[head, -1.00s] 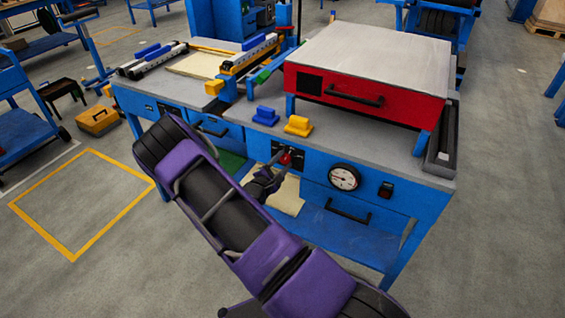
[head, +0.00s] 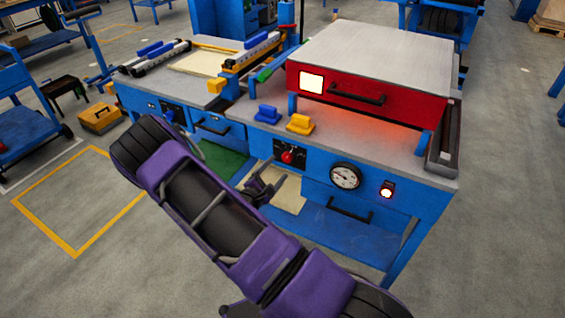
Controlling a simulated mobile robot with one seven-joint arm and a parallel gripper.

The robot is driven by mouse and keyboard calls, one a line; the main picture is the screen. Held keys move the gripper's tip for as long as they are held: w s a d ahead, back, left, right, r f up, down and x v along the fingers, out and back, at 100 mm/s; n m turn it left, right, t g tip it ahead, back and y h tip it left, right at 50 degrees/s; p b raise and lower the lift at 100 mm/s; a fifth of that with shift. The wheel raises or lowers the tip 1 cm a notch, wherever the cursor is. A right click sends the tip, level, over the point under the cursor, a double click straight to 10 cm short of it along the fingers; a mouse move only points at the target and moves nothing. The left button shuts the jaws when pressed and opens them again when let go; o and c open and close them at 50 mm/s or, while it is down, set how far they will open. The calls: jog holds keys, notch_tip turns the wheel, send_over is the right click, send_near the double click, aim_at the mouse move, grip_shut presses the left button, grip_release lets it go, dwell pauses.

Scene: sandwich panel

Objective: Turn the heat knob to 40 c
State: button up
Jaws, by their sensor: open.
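A round white dial with a black rim (head: 345,176), which looks like the heat knob, sits on the blue bench front. Its marks and setting are too small to read. Left of it, a red knob (head: 287,157) sits on a black plate. My gripper (head: 268,187) is open and empty, just below and left of the red knob and apart from it. It is left of the dial and does not touch it. The red heater box (head: 370,94) above has a lit window (head: 312,83) and an orange glow beneath it.
A lit switch (head: 387,189) is right of the dial. A dark drawer handle (head: 349,210) protrudes below. Blue (head: 267,114) and yellow (head: 300,124) blocks stand on the bench top (head: 240,112). Space in front of the dial looks clear.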

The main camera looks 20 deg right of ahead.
jog(key=v, duration=1.1)
jog(key=shift+a, duration=0.2)
jog(key=shift+s, duration=0.1)
